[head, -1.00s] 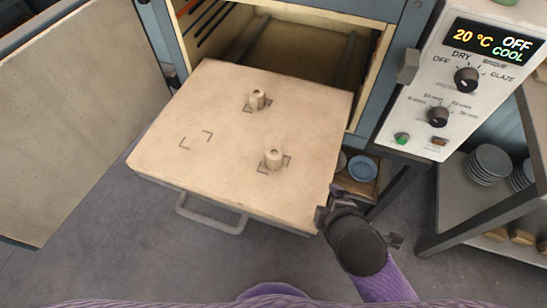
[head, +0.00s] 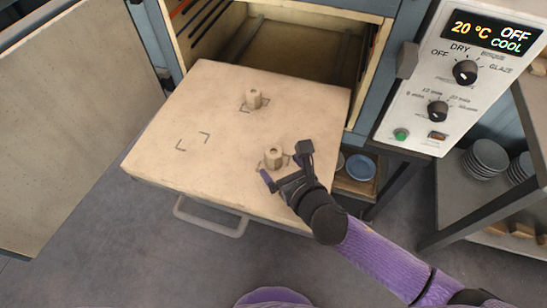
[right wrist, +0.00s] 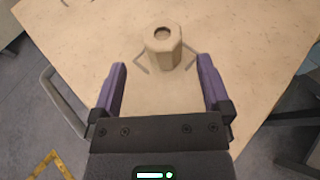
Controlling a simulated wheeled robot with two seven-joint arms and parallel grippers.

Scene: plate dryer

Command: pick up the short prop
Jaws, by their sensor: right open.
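Two small beige props stand upright on the pulled-out shelf slab (head: 225,130). The far prop (head: 254,98) stands nearer the kiln opening. The near prop (head: 273,157) stands towards the front right; it also shows in the right wrist view (right wrist: 163,48) as a short faceted block with a hole in its top. I cannot tell for sure which is shorter. My right gripper (head: 283,171) is open, just in front of the near prop. In the right wrist view its purple fingers (right wrist: 161,72) point at that prop, which stands beyond their tips, apparently untouched. My left gripper is not in view.
Corner marks (head: 193,141) on the slab's left frame an empty spot. A handle (head: 210,217) hangs at the slab's front. The open door (head: 75,115) is at left, the control panel (head: 450,80) at right. Stacked plates (head: 488,158) stand on a side shelf.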

